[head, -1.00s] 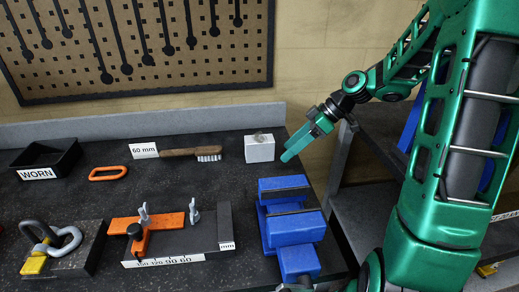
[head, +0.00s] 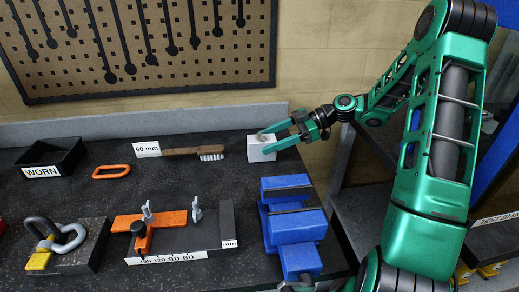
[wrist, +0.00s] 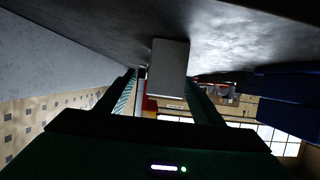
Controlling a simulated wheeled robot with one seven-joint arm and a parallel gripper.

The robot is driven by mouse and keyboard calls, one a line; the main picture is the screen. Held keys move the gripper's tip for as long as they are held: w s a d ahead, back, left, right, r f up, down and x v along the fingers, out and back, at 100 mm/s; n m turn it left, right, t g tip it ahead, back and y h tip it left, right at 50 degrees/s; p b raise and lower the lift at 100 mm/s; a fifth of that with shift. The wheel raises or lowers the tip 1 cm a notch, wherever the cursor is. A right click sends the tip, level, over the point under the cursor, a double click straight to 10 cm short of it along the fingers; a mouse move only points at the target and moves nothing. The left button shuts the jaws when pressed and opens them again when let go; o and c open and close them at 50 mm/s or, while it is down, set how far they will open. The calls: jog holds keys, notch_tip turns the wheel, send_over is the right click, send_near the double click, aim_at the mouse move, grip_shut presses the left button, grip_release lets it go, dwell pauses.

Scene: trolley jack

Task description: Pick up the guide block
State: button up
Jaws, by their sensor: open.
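The guide block appears to be the pale grey-white block (head: 256,155) at the back right of the bench in the head view. My gripper (head: 266,140) comes at it from the right, with its green fingers level and pointing left. The fingers are open, and their tips reach the block, partly covering it. In the wrist view the block (wrist: 170,62) shows between the open fingers, nearer the right one. I cannot tell whether either finger touches it.
A blue vise (head: 293,226) stands in front of the block. A wire brush (head: 192,151) lies left of it, beside a "60 mm" label (head: 147,149). An orange and grey fixture (head: 180,240) sits farther forward. A low back wall (head: 110,129) runs behind.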

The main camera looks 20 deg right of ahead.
aim_at(250, 148)
jog(key=shift+s+x, duration=0.15)
jog(key=shift+x, duration=1.55)
jog(key=shift+s+x, duration=0.1)
jog(key=shift+x, duration=1.6)
jog(key=shift+r, duration=0.15)
grip_shut()
